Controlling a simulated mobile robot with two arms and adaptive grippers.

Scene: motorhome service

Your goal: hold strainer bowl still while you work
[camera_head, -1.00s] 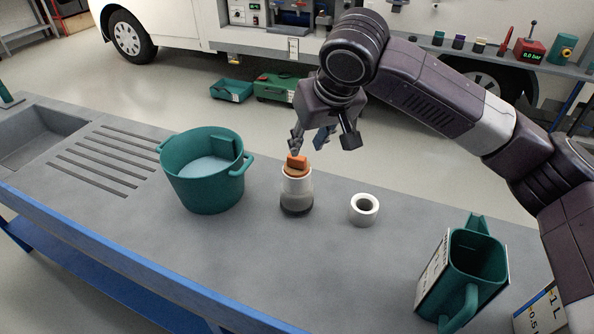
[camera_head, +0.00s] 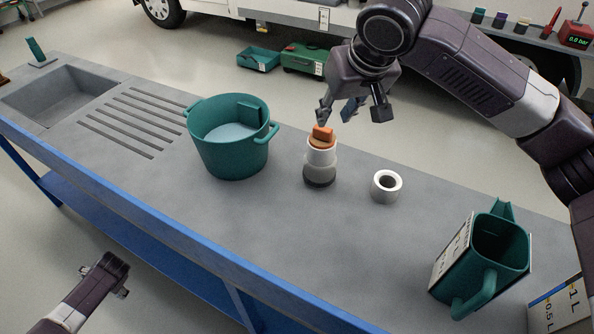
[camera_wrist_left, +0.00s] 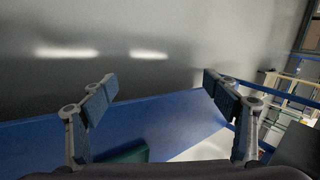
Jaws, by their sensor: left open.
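A small upright fitting (camera_head: 321,158) stands on the grey bench, with a white collar and a rounded grey lower part that looks like the strainer bowl (camera_head: 320,176). An orange winged cap (camera_head: 322,138) sits on its top. My right gripper (camera_head: 350,112) is open and empty just above and right of the cap, apart from it. My left gripper (camera_head: 112,276) is low at the left, in front of the bench and off its top. In the left wrist view its two fingers (camera_wrist_left: 160,98) are spread with nothing between them.
A green two-handled tub (camera_head: 230,150) stands left of the fitting. A sink (camera_head: 62,97) is at the far left. The blue bench rail (camera_head: 150,222) runs along the front edge.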

